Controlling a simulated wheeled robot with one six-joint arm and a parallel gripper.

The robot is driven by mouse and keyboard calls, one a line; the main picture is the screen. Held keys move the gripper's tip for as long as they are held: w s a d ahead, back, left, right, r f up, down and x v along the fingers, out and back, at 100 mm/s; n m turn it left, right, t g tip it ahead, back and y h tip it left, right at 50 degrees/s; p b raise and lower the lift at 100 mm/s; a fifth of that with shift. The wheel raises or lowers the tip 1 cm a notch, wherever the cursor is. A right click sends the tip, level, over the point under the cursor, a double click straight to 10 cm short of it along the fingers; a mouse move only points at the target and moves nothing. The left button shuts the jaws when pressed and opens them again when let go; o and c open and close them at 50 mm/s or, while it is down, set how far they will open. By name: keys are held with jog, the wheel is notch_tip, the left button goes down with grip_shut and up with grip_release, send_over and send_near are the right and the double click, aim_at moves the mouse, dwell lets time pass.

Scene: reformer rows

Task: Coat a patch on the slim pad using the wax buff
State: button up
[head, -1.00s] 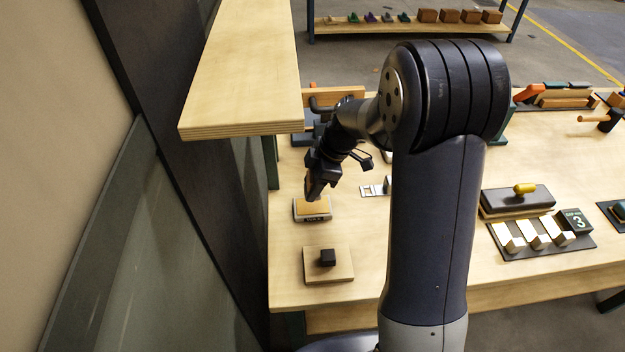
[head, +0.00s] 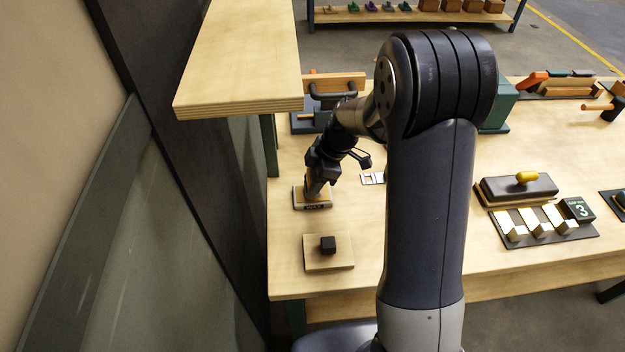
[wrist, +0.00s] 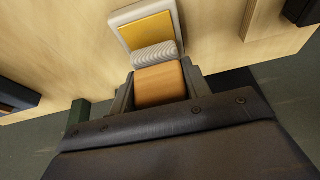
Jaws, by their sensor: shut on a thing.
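The slim pad (head: 299,199) is a pale slab with a yellow-orange top and a dark label on its front edge. It lies on the bench's left part in the head view, and its yellow top also shows in the wrist view (wrist: 153,30). My gripper (head: 314,188) is directly over the pad. In the wrist view it is shut on the wax buff (wrist: 160,84), an orange-brown wooden block with a grey ribbed end. The ribbed end overlaps the pad's near part; I cannot tell whether it touches.
A wooden board (head: 345,262) with a black block (head: 328,244) lies in front of the pad. A wooden shelf (head: 240,60) overhangs at upper left. A tray of pale blocks (head: 545,238) sits farther right.

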aim_at(308, 174)
jog(key=shift+s+f+b, duration=0.1)
jog(key=shift+f+b, duration=0.5)
jog(key=shift+b, duration=0.4)
dwell(2.2)
jog(key=shift+r, duration=0.1)
jog(key=shift+r+p, duration=1.65)
jog(key=shift+r, duration=1.85)
jog(key=shift+f, duration=0.1)
